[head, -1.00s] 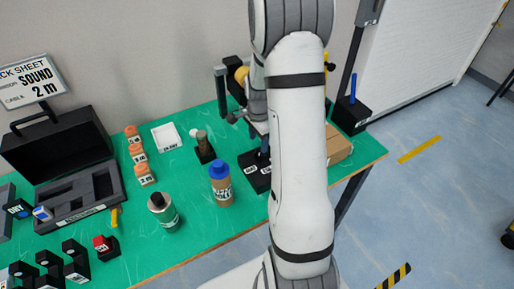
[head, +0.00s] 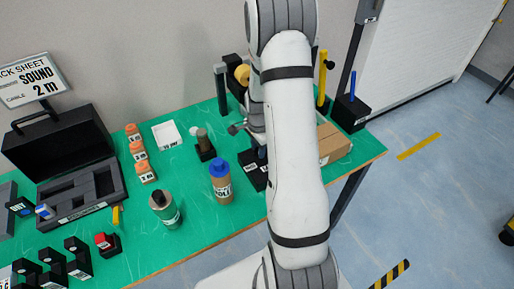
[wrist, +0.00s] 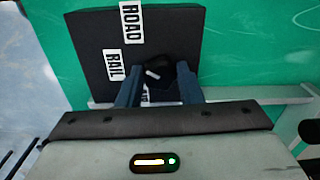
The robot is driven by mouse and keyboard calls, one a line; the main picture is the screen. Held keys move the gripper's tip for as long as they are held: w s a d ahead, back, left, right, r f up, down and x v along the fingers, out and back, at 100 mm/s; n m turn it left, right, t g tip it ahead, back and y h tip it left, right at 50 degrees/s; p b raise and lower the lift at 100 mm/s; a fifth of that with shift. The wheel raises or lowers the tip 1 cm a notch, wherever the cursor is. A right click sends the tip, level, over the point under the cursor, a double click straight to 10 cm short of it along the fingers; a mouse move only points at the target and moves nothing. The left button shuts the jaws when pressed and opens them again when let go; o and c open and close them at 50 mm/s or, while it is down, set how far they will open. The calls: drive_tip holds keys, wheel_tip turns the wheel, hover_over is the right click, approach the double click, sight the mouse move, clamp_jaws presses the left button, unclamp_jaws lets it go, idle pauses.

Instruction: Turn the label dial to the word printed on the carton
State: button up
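The label dial is a dark knob (wrist: 168,76) with a white mark, on a black plate (wrist: 88,38). In the wrist view the plate bears the words ROAD (wrist: 131,22) and RAIL (wrist: 114,65). A third label (wrist: 146,97) is mostly hidden by my gripper. My gripper (wrist: 159,80) is open, its two blue fingers on either side of the knob; I cannot tell whether they touch it. The mark points up and left, roughly toward the RAIL side. In the head view the plate (head: 250,172) is partly behind my arm. The brown carton (head: 331,138) stands to its right; its label is unreadable.
A blue-capped bottle (head: 220,186) stands left of the dial plate, with a green bottle (head: 164,210) further left. A black stand with a yellow post (head: 322,82) is behind the carton. The green table's front middle is clear.

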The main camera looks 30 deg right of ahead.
drive_tip(key=c, duration=0.5)
drive_tip(key=shift+o, duration=0.2)
drive_tip(key=shift+a, duration=0.1)
drive_tip(key=n+b, duration=0.3)
drive_tip(key=n, duration=0.1)
drive_tip(key=shift+f, duration=0.15)
drive_tip(key=n+b, duration=0.2)
drive_tip(key=n, duration=0.2)
drive_tip(key=shift+d+b, duration=0.2)
drive_tip(key=shift+b, duration=0.1)
drive_tip(key=n+b, duration=0.1)
drive_tip(key=n, duration=0.2)
drive_tip(key=n+b, duration=0.1)
drive_tip(key=n, duration=0.1)
drive_tip(key=shift+d+r+n, duration=0.15)
drive_tip(key=shift+r+n, duration=0.05)
drive_tip(key=shift+n, duration=0.2)
drive_tip(key=shift+d+r+n+b, duration=0.1)
drive_tip(key=shift+n+b, duration=0.75)
drive_tip(key=shift+n, duration=1.35)
